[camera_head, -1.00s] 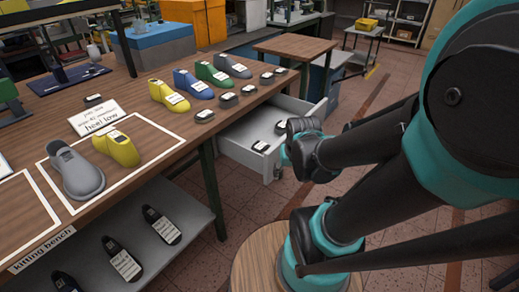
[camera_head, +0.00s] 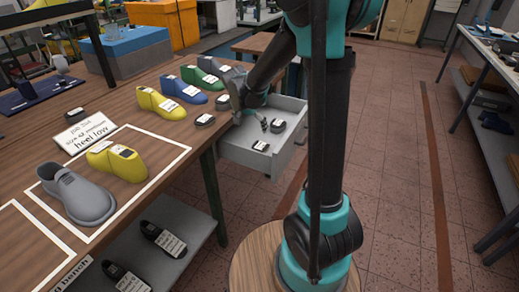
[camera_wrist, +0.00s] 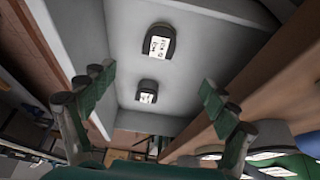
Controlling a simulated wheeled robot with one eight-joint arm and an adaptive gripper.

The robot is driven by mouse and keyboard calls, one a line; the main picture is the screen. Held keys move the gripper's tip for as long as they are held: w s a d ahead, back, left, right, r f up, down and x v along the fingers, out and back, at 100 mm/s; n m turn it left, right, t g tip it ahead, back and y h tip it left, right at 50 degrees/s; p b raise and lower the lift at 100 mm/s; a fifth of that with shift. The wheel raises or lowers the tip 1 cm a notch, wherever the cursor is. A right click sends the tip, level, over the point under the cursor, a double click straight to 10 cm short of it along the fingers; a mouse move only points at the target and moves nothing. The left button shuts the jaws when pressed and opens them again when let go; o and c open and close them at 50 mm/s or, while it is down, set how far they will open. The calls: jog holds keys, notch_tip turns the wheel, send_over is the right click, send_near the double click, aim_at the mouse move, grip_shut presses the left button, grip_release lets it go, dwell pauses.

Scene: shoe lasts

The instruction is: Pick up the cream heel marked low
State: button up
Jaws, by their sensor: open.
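No cream-coloured heel can be picked out. Dark heel pieces with white labels lie in the open drawer; one (camera_head: 262,146) is near its front and another (camera_head: 277,126) farther back. The wrist view shows a nearer heel piece (camera_wrist: 159,42) and a second one (camera_wrist: 147,91) on the drawer floor. Their labels are too small to read. My gripper (camera_head: 255,118) is over the drawer; in the wrist view its open fingers (camera_wrist: 155,98) are spread wide with nothing between them. My arm hides part of the drawer's far side.
The grey drawer (camera_head: 240,158) juts from the bench (camera_head: 40,118). Yellow, blue and green lasts and dark heels line the bench edge.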

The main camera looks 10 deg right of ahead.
aim_at(260, 146)
jog(key=x, duration=1.5)
jog(key=shift+w+f, duration=0.1)
jog(key=shift+f, duration=0.15)
jog(key=c, duration=1.2)
